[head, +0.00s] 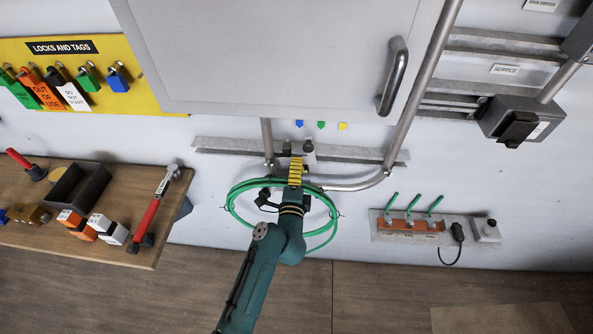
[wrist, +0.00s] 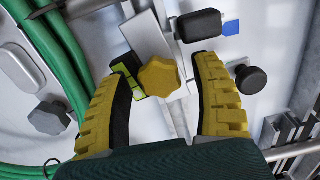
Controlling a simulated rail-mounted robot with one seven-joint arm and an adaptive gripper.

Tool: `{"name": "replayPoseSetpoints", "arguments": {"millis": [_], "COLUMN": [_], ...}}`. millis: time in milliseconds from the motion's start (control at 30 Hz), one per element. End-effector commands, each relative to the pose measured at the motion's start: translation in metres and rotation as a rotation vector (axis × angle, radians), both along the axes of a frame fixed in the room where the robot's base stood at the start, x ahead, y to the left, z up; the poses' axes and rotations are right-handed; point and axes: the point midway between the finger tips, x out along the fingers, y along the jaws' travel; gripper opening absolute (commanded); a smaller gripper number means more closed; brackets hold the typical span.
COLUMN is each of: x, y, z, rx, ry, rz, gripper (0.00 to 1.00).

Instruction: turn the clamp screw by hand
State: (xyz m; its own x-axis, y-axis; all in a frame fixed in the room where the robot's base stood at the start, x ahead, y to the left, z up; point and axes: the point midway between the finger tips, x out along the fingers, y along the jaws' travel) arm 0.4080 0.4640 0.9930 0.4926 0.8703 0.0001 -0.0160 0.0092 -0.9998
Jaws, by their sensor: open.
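A yellow lobed knob (wrist: 160,78), which looks like the clamp screw's head, sits on a pale metal bracket (wrist: 148,36) in the wrist view. My gripper (wrist: 166,64) is open, with one yellow-padded finger on either side of the knob. Gaps show between the knob and both fingers; I see no contact. In the head view my gripper (head: 296,170) is at the wall below the grey cabinet, and it hides the knob there. A black and yellow-green piece lies beside the left fingertip, partly hidden.
A black block-shaped handle (wrist: 198,25) and a round black knob (wrist: 250,79) are close to the right finger. A grey lobed knob (wrist: 49,117) and green hose (wrist: 62,62) lie left. In the head view, the cabinet (head: 270,60) overhangs and a conduit (head: 352,184) runs right.

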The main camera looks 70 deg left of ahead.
Motion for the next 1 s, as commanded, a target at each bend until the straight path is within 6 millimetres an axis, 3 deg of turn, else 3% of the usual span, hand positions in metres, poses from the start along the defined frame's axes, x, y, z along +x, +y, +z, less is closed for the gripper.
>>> {"name": "replayPoseSetpoints", "arguments": {"millis": [533,1000], "x": [-0.026,-0.033], "y": [-0.048,-0.059], "z": [-0.001,-0.001], "rx": [-0.001,0.0], "ry": [0.002,0.002], "rz": [-0.002,-0.001], "gripper": [0.64,0.64]}}
